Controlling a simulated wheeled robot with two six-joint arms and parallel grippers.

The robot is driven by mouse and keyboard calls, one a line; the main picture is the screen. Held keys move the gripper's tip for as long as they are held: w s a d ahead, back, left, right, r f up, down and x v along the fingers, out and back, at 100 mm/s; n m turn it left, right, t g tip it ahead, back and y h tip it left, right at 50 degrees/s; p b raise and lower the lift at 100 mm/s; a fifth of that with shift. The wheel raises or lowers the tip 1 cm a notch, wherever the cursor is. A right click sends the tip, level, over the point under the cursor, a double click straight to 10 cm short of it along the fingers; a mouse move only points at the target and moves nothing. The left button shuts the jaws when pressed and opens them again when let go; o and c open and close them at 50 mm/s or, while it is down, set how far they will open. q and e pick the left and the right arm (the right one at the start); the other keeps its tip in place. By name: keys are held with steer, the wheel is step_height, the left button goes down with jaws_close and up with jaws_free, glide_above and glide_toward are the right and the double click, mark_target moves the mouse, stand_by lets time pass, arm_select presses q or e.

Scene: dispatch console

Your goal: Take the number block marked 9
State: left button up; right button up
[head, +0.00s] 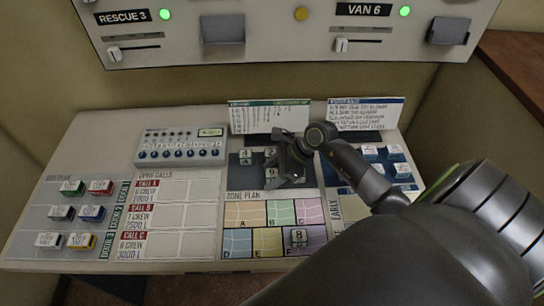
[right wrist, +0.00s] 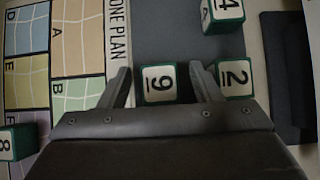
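The number block marked 9 (right wrist: 158,83) is white with green edges. It sits on the dark pad above the zone plan, and it also shows in the head view (head: 270,174), partly covered by my gripper. My right gripper (right wrist: 160,69) is open, with one finger on each side of the block. One finger lies in the narrow gap between the 9 and the block marked 2 (right wrist: 233,77). I cannot tell whether either finger touches a block. In the head view my right gripper (head: 282,160) is over the pad. My left gripper is not in view.
A block marked 4 (right wrist: 222,14) stands on the same pad. A block marked 8 (head: 298,237) stands on the zone plan (head: 247,211). Upright cards (head: 256,117) stand behind the pad. Several coloured blocks (head: 72,187) are at the left.

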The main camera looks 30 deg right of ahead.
steer(key=c, duration=1)
